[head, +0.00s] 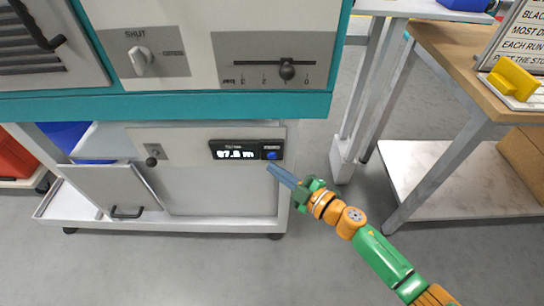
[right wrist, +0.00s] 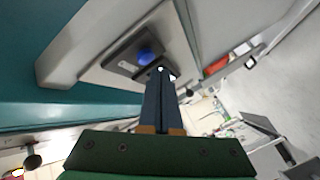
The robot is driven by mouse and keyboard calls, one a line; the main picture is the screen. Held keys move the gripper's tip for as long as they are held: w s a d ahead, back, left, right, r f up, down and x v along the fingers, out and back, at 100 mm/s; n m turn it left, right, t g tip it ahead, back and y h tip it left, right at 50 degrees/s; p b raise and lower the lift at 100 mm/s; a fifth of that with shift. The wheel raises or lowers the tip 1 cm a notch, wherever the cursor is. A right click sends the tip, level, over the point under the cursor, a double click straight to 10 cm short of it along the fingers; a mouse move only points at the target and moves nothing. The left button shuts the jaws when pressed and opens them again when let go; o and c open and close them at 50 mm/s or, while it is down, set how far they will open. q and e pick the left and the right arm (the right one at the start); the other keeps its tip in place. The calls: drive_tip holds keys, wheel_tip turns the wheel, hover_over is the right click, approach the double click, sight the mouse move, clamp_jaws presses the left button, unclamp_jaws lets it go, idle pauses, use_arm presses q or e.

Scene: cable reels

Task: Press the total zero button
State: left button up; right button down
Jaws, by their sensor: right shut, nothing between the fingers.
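The total counter (head: 247,149) is a small black box with a lit display that seems to read 67.5 m, on the grey front panel below the teal machine. Its blue round zero button (head: 271,155) sits at the display's right end. The blue button (right wrist: 146,57) also shows in the right wrist view, just beyond the fingertips. My right gripper (head: 272,168) is shut and empty, its fingers pointing up-left, tips close below the button. I cannot tell whether they touch the counter. It also shows in the right wrist view (right wrist: 160,72). My left gripper is not in view.
A shut knob (head: 141,60) and a slider (head: 287,70) are on the panel above. A grey door with a black handle (head: 126,213) hangs at lower left. A wooden-topped table (head: 450,45) stands right, with a yellow object (head: 513,78) on it. The floor below is clear.

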drive_tip(key=shift+w, duration=0.15)
idle(0.7)
drive_tip(key=shift+w, duration=0.25)
drive_tip(key=shift+w, duration=0.45)
idle(0.5)
drive_tip(key=shift+s, duration=0.85)
drive_tip(key=shift+s+p, duration=0.1)
drive_tip(key=shift+p, duration=0.25)
drive_tip(key=s+p, duration=0.2)
drive_tip(key=s, duration=0.3)
